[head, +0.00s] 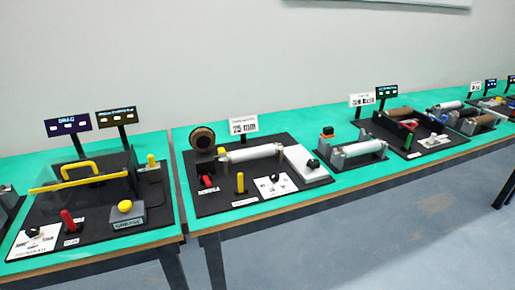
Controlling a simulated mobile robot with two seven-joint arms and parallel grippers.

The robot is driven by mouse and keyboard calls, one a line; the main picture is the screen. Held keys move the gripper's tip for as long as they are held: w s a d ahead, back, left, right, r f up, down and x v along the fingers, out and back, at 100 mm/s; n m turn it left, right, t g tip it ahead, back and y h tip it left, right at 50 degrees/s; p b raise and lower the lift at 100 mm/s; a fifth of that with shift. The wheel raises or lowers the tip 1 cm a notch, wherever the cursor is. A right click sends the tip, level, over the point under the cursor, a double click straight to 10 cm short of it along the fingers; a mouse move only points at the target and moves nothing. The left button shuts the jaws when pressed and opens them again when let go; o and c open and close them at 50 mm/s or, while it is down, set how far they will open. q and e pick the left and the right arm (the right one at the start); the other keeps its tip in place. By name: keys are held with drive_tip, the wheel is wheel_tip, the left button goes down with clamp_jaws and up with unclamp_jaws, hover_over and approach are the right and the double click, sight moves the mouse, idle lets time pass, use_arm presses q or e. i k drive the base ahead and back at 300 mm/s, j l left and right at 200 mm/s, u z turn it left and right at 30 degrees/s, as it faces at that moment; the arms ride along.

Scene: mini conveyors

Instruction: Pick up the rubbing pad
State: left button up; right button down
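I cannot tell for sure which object is the rubbing pad. On the middle black board (212,205), a white slab with a black knob (312,163) lies at the right end, beside a white roller (250,153). A small black and orange block (327,132) stands on the green table just right of that board. Another black knob (275,177) sits on a white printed card. Neither of my grippers is in view.
Green tables (345,183) run along a pale wall. The left board (95,218) carries a yellow-handled clear cover (80,176) and a yellow button box (126,210). More roller devices (358,150) stand to the right. Grey floor (400,240) is open in front.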

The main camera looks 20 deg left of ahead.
sight(327, 132)
drive_tip(key=l+u, duration=0.1)
drive_tip(key=u, duration=0.75)
drive_tip(key=l+u, duration=0.85)
drive_tip(key=l, duration=0.15)
drive_tip(key=l+u, duration=0.15)
drive_tip(key=l, duration=0.2)
drive_tip(key=k+l+u, duration=0.1)
drive_tip(key=l, duration=0.2)
drive_tip(key=k+l+u, duration=0.15)
drive_tip(key=l, duration=0.2)
drive_tip(key=k+l, duration=0.1)
drive_tip(key=l, duration=0.25)
drive_tip(key=k+l+u, duration=0.1)
drive_tip(key=l, duration=0.25)
drive_tip(key=k+l, duration=0.15)
drive_tip(key=l, duration=0.15)
drive_tip(key=u, duration=0.05)
